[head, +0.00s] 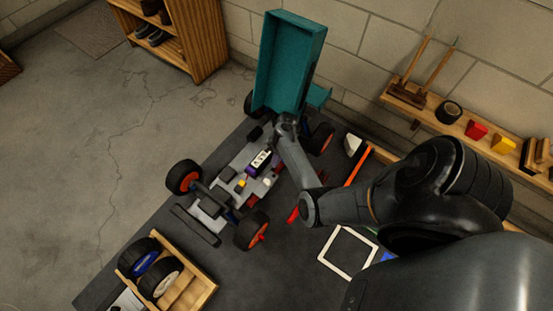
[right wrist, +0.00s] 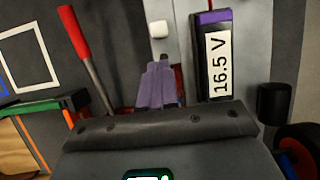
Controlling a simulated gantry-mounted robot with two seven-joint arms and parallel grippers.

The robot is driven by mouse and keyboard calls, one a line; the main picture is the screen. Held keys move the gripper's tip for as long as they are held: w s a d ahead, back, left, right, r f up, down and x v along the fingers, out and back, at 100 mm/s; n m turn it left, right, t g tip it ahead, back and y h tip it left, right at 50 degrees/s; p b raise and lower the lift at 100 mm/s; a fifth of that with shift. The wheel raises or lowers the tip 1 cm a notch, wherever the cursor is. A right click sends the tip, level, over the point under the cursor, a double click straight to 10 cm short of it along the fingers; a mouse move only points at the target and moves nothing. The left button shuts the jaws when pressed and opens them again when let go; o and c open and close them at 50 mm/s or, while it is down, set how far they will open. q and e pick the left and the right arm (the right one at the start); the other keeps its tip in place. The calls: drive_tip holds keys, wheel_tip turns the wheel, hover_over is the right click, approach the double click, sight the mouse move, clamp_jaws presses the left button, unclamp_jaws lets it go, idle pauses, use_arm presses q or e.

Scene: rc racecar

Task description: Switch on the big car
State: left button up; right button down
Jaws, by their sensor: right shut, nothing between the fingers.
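The big car (head: 225,180) stands on the dark mat with its teal body shell (head: 290,65) tipped up, baring the grey chassis. A battery (head: 261,161) with a white label lies on the chassis. In the right wrist view, the battery (right wrist: 218,55) reads 16.5 V, and a small white block (right wrist: 158,29) sits to its left. My right gripper (right wrist: 157,85) is shut and empty over the chassis, left of the battery; I cannot tell if it touches anything. In the head view its fingertips are hard to make out. My left gripper is out of view.
A red-handled screwdriver (right wrist: 75,35) lies left of my right gripper in the wrist view. A wooden tray (head: 200,290) holds spare wheels. A white square frame (head: 347,252) lies on the mat. A wooden shelf (head: 480,135) runs along the wall.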

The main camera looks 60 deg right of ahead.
sight(266, 182)
drive_tip(key=b+x, duration=0.4)
drive_tip(key=x, duration=0.3)
drive_tip(key=shift+f, duration=0.15)
drive_tip(key=shift+a, duration=0.1)
drive_tip(key=shift+a+p, duration=0.2)
drive_tip(key=shift+p, duration=0.1)
drive_tip(key=a+p, duration=0.2)
drive_tip(key=shift+w+a, duration=0.25)
drive_tip(key=shift+a, duration=0.15)
